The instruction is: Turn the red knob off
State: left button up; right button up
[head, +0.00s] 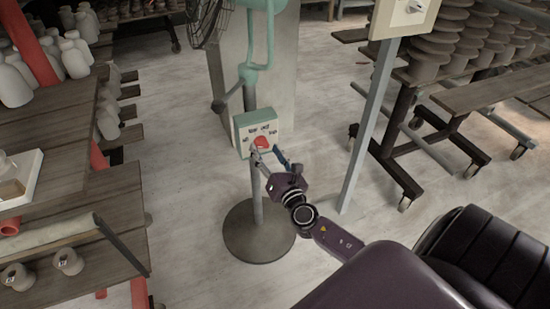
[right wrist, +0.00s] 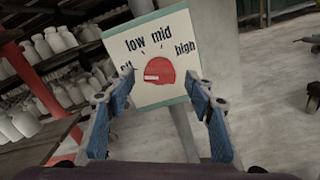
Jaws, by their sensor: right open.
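The red knob (head: 262,142) is on the front of a pale control box (head: 242,143) on the fan's stand. In the right wrist view the knob (right wrist: 160,70) is round, with a small light mark on its left part. The labels low, mid and high show above and beside it. The off label at the left is partly hidden by a finger. My right gripper (head: 266,156) is open in front of the box. In the right wrist view its fingers (right wrist: 159,92) stand left and right below the knob, with nothing between them. My left gripper is not in view.
The fan's round base (head: 259,232) stands on the floor. A grey post (head: 367,125) with a switch plate (head: 404,17) is to the right. Wooden shelves with white bottles (head: 72,60) are at left, and a wheeled rack of dark pots (head: 432,62) at right.

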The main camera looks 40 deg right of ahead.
jog(key=v, duration=1)
